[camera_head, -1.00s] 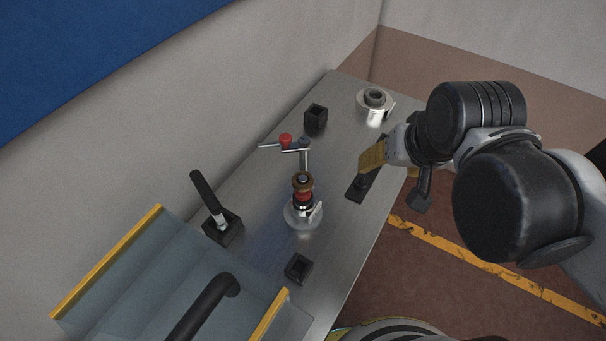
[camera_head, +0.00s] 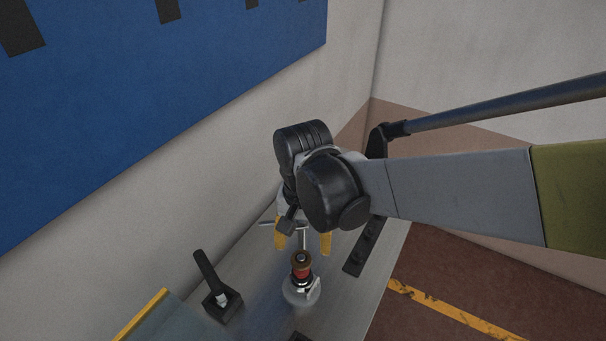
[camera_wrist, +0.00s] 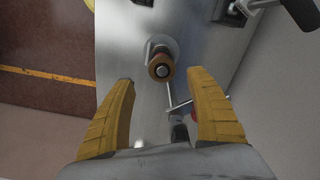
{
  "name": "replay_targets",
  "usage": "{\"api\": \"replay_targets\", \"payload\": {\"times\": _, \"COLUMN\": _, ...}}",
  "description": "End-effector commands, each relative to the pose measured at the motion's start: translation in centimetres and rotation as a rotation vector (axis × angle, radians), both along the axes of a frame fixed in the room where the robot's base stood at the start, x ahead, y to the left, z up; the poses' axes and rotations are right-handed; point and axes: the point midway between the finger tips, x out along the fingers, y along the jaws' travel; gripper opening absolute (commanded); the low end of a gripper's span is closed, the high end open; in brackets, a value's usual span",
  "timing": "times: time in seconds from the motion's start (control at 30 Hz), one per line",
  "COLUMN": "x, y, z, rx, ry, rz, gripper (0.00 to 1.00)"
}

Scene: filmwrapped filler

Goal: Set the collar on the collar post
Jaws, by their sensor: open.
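A short upright post (camera_head: 302,272) with a brown ring on top and a red band below stands on a round silver base (camera_head: 300,294). In the wrist view the brown ring (camera_wrist: 161,70) surrounds a pale round tip. I cannot tell for sure whether this ring is the collar or this post the collar post. My gripper (camera_head: 303,242) is open, its yellow fingers pointing down above and beyond the post. In the wrist view the post top appears just past my open fingertips (camera_wrist: 160,79), with nothing between them. The far end of the table is hidden behind my arm.
A thin metal T-handle (camera_head: 303,233) stands close behind the post, near my fingers. A black-handled tool (camera_head: 206,270) leans in a dark block at left. A black strip (camera_head: 363,250) lies along the table's right side. A wall borders the table at left.

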Motion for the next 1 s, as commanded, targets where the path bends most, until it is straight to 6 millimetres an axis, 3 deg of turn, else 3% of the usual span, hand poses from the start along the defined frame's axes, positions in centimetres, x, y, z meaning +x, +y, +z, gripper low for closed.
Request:
{"api": "replay_targets", "payload": {"times": 0.33, "x": 0.5, "y": 0.4, "z": -4.7, "rx": 0.0, "ry": -0.001, "rz": 0.0, "gripper": 0.65}}
{"api": "replay_targets", "payload": {"times": 0.67, "x": 0.4, "y": 0.4, "z": -5.3, "rx": 0.001, "ry": -0.001, "rz": 0.0, "gripper": 0.65}}
{"api": "replay_targets", "payload": {"times": 0.87, "x": 0.4, "y": 0.4, "z": -5.3, "rx": 0.001, "ry": -0.001, "rz": 0.0, "gripper": 0.05}}
{"api": "replay_targets", "payload": {"times": 1.0, "x": 0.4, "y": 0.4, "z": -5.3, "rx": 0.001, "ry": -0.001, "rz": 0.0, "gripper": 0.05}}
